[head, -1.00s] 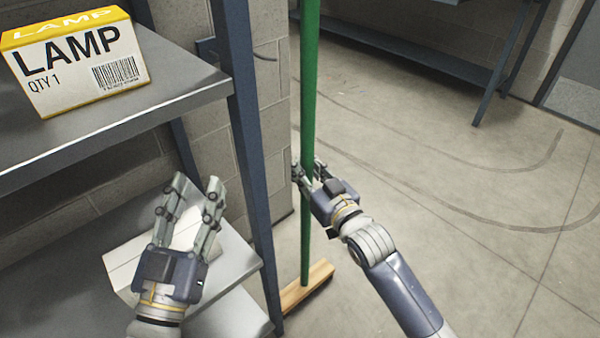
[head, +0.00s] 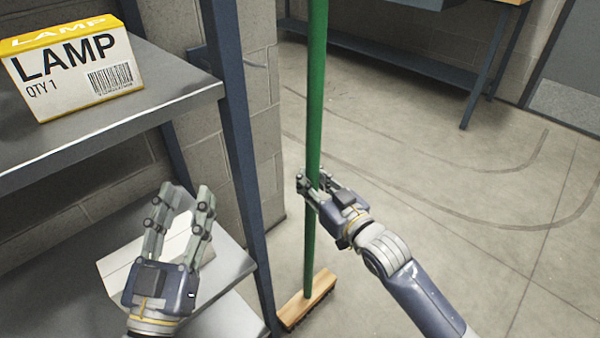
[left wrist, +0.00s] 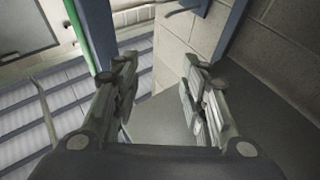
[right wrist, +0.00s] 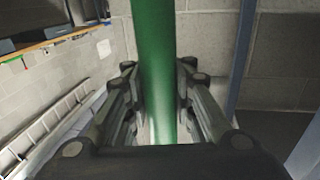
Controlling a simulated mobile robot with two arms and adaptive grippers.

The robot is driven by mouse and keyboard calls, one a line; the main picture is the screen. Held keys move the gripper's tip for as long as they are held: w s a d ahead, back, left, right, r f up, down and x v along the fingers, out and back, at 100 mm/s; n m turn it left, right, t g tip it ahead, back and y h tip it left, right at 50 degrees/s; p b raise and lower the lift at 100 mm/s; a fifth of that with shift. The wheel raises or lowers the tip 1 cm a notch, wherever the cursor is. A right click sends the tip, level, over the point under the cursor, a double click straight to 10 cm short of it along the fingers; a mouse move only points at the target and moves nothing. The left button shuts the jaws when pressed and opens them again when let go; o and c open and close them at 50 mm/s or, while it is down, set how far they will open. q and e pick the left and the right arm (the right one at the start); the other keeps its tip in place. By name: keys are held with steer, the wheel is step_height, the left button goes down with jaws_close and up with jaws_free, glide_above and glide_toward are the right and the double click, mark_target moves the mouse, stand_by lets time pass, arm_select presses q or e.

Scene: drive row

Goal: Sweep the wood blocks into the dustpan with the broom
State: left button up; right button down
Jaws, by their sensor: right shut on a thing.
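The broom has a green handle (head: 316,90) and a wooden head (head: 307,298) with dark bristles. It stands nearly upright, with its head low by the floor next to the shelf post. My right gripper (head: 316,183) is shut on the green handle; the right wrist view shows the handle (right wrist: 155,60) between its fingers. My left gripper (head: 182,205) is open and empty in front of the shelving; its spread fingers also show in the left wrist view (left wrist: 160,85). No wood blocks or dustpan are in view.
A metal shelf (head: 120,115) with a blue post (head: 240,140) stands at left. A LAMP box (head: 75,72) sits on its upper board and a white box (head: 150,255) on a lower one. A workbench (head: 400,50) stands at the back. Concrete floor (head: 430,180) at right is clear.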

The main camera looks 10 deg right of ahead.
arm_select(q)
steer(key=s+r+t+h+b, duration=0.1)
steer(key=s+r+t, duration=0.3)
steer(key=r, duration=0.3)
steer(key=shift+s+a+t+h+b, duration=0.25)
steer(key=shift+s+t+h+b, duration=0.15)
steer(key=shift+s, duration=0.2)
arm_select(e)
steer(key=w+d+r+v, duration=0.1)
steer(key=v, duration=0.9)
steer(key=shift+s+d+r, duration=0.15)
steer(key=shift+d+r, duration=0.1)
steer(key=shift+d, duration=0.1)
